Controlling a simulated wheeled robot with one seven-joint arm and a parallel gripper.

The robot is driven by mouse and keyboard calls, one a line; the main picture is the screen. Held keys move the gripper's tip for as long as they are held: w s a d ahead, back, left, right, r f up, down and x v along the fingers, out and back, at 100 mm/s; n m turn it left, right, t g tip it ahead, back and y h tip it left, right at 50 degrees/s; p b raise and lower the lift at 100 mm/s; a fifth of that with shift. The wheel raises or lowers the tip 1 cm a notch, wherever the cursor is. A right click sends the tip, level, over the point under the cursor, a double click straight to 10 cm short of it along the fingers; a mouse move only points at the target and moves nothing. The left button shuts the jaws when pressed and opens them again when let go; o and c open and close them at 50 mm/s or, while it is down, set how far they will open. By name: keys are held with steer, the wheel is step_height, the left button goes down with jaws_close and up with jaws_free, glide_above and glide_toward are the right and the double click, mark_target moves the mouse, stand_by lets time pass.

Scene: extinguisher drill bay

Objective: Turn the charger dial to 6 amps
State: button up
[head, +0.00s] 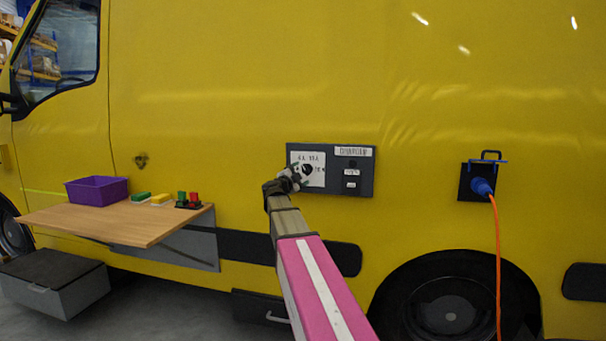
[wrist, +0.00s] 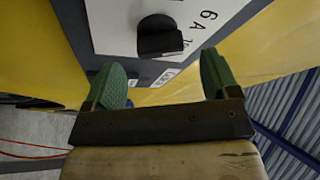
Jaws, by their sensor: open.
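The charger panel (head: 364,183) is a dark grey box on the yellow van's side, with a white dial plate (head: 318,158) on its left half. The black dial knob (wrist: 158,37) shows on the white plate in the wrist view, with "6 A" printed beside it. My gripper (wrist: 167,72) is open, its two green fingers apart, with the knob ahead of the gap between them. No contact with the knob shows. In the head view my gripper (head: 290,178) covers part of the dial plate, so the dial's setting is hard to read there.
A fold-down wooden shelf (head: 110,222) at left holds a purple bin (head: 97,190) and several small coloured blocks. A blue plug (head: 482,187) with an orange cable is at right. A grey step box (head: 50,285) stands low at left.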

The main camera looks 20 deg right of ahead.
steer(key=v, duration=0.7)
steer(key=shift+s+a, duration=0.15)
steer(key=shift+s, duration=0.05)
steer(key=shift+f, duration=0.15)
steer(key=w+a+f+n+t+y, duration=0.2)
steer(key=a+f+n+t+y, duration=0.5)
steer(key=a+f+n+y, duration=0.45)
steer(key=s+a+f+n+g+y, duration=0.3)
steer(key=f+n+y, duration=0.1)
steer(key=f, duration=0.4)
steer(key=s+a+f+n+g+y, duration=0.3)
steer(key=f+n+y, duration=0.15)
steer(key=f, duration=0.25)
steer(key=s+d+f+n+g+h, duration=0.1)
steer(key=s+f+g, duration=0.5)
steer(key=s+f, duration=0.3)
steer(key=s+d+f+n+g+h, duration=0.2)
steer(key=s+f+g, duration=0.4)
steer(key=s, duration=0.8)
step_height(320, 180, down, 4)
steer(key=shift+s+r+g+h, duration=0.1)
steer(key=shift+s+g+h, duration=0.1)
steer(key=shift+g+h, duration=0.15)
